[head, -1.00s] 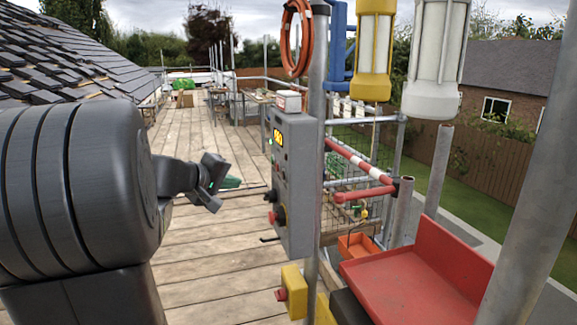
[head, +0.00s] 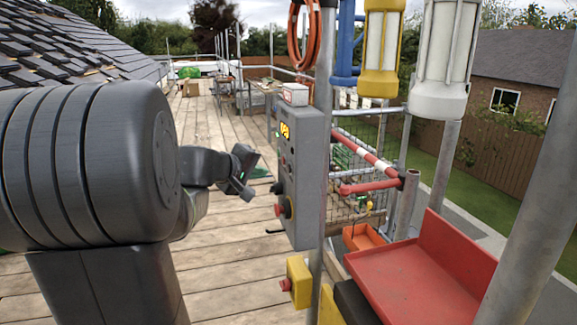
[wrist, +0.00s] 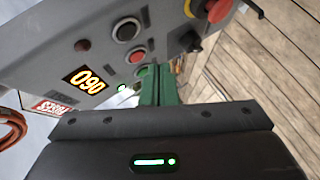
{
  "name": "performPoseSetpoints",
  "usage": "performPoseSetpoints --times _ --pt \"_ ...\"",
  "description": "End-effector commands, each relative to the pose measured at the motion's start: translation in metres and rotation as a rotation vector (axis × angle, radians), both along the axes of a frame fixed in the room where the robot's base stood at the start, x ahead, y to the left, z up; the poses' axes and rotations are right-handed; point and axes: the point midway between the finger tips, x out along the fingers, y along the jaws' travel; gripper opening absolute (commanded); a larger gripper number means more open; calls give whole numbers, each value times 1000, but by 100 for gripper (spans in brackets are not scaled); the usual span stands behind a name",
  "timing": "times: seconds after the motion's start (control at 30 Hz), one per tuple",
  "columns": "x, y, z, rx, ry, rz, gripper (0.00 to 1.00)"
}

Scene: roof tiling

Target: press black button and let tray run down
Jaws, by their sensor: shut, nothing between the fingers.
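A grey control box (head: 308,180) stands on a post in the middle of the head view. My gripper (head: 250,172) is just left of the box.
A red knob (wrist: 219,10) sits on the panel's far end. A yellow box with a red button (head: 298,282) is below the control box. Metal poles (head: 535,180), yellow and white lamps (head: 380,45) and a red-white bar (head: 362,160) crowd the right. The plank deck (head: 215,265) is open behind.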

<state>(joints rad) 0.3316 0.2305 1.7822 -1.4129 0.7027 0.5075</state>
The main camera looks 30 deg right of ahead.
Motion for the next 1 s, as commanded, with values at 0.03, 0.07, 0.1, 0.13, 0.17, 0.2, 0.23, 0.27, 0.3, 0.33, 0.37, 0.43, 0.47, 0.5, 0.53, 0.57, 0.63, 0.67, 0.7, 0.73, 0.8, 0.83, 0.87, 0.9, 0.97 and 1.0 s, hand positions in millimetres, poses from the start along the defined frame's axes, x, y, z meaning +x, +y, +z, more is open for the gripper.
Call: performPoseSetpoints --times 0.03,0.07,0.1,0.13,0.17,0.2,0.23,0.27,0.3,0.33,0.37,0.43,0.47,0.5,0.53,0.57,0.63,0.67,0.7,0.73,0.8,0.83,0.87,0.9,0.97,1.0 --pt "-3 -8 2 1 1 -4 0" --pt "-4 -12 2 1 1 -4 0" --pt "-4 -16 -2 1 0 -3 0" --pt "-5 -20 -2 1 0 -3 0" --pt "-6 -22 -2 1 -1 -3 0" --pt "-6 -26 -2 1 -1 -2 0" --pt "-7 -28 -2 0 -1 -2 0" --pt "-7 -30 -1 0 -1 -2 0" --pt "-8 -32 -1 1 0 -1 0" --pt "-8 -33 -1 0 0 0 0" --pt "-8 -34 -1 0 0 0 0" --pt "-8 -36 -1 0 0 1 0" --pt "-9 -36 -1 1 0 1 0" --pt "-9 -36 0 1 0 1 0" --pt "-9 -36 0 1 0 1 0" --pt "-9 -36 0 0 1 2 0" --pt "-9 -36 0 0 1 2 0" --pt "-9 -36 0 1 0 1 0" --pt "-9 -36 0 1 0 1 0" --pt "-9 -36 0 1 0 1 0" --pt "-9 -36 0 1 0 1 0" --pt "-9 -36 0 1 0 1 0" --pt "-9 -36 0 1 0 1 0" --pt "-9 -36 0 1 0 1 0" --pt "-9 -36 0 1 0 1 0" --pt "-9 -36 0 1 0 1 0"
